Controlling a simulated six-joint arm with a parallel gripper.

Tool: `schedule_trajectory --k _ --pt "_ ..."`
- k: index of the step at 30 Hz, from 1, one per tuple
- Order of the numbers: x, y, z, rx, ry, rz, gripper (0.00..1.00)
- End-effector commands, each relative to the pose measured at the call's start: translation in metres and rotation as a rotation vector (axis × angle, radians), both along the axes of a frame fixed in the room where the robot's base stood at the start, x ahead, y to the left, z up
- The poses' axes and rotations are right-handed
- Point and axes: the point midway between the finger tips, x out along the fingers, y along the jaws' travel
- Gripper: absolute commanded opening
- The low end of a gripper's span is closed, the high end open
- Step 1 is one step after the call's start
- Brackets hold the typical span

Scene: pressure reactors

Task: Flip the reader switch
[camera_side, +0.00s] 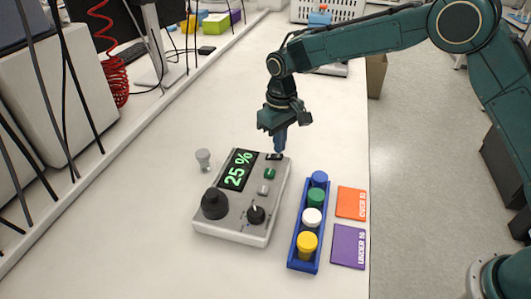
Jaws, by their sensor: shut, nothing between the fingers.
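The reader (248,222) is a grey box on the white bench, with a dark display (237,169) showing "25 %" in green. It has a large black knob (215,203), a smaller black dial (256,214), a green button (269,174) and a small grey button (263,189). A small dark switch (274,156) sits at its far right corner. My gripper (280,148) is shut and empty, pointing down just above that switch. I cannot tell whether the fingertips touch the switch, nor which way it is set.
A blue rack (294,250) of capped vials stands right of the reader. Orange (351,203) and purple (348,246) cards lie beside it. A small grey-white vial (204,159) stands left of the reader. The bench behind is mostly clear.

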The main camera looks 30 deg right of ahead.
Motion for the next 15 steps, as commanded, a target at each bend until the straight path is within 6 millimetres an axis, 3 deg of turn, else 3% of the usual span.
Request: schedule_trajectory --k 15 --pt "0.0000 0.0000 -0.0036 0.000 0.001 0.000 0.00"
